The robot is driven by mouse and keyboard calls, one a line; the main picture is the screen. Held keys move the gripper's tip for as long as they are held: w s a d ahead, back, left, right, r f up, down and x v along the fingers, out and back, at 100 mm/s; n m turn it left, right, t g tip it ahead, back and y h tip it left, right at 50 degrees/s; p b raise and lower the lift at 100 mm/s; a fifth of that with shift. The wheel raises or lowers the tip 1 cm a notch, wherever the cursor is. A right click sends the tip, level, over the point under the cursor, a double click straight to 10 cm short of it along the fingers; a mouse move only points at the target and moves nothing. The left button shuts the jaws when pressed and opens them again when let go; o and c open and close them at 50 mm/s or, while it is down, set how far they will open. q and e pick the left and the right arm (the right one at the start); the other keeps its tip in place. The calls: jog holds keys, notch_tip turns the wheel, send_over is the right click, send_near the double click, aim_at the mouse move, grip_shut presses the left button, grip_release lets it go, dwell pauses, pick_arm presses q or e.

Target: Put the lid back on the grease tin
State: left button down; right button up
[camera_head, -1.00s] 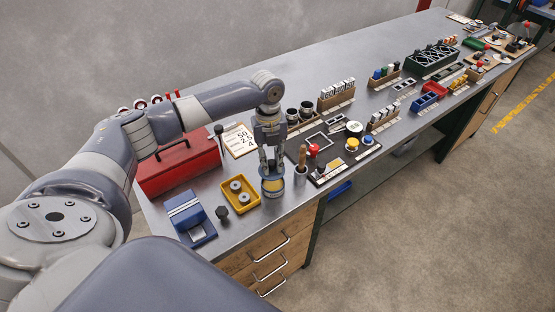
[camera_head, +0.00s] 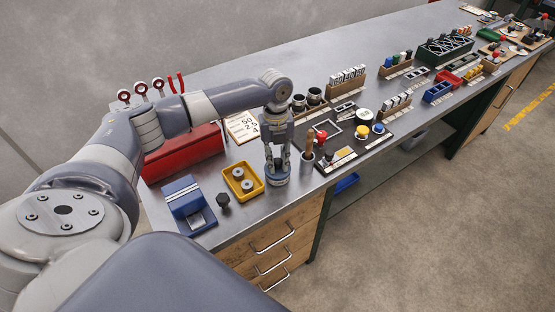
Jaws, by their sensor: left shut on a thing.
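The grease tin (camera_head: 278,181) is a small round tin near the front edge of the bench, right of the yellow tray. My left gripper (camera_head: 277,165) points straight down over it, shut on the lid (camera_head: 277,171). The lid is at the tin's top and covers the yellow grease. The fingers partly hide it, and I cannot tell whether it is fully seated. My right gripper is not in view.
Left of the tin are the yellow tray (camera_head: 259,185) with small round parts, a black knob (camera_head: 223,200) and a blue block (camera_head: 190,213). A cup with a wooden handle (camera_head: 308,144) stands close on the right. A red toolbox (camera_head: 190,151) is behind.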

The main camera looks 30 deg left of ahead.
pick_arm(q)
jog(key=shift+r, duration=0.15)
jog(key=c, duration=1.3)
grip_release()
jog(key=shift+c, duration=0.2)
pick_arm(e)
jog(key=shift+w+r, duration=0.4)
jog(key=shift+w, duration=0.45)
pick_arm(q)
jog(key=shift+r, duration=0.2)
notch_tip(320, 180, up, 12)
jog(key=a, duration=0.1)
jog(key=shift+w+f, duration=0.25)
jog(key=shift+w, duration=0.2)
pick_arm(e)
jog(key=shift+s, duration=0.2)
pick_arm(q)
jog(key=shift+f, duration=0.1)
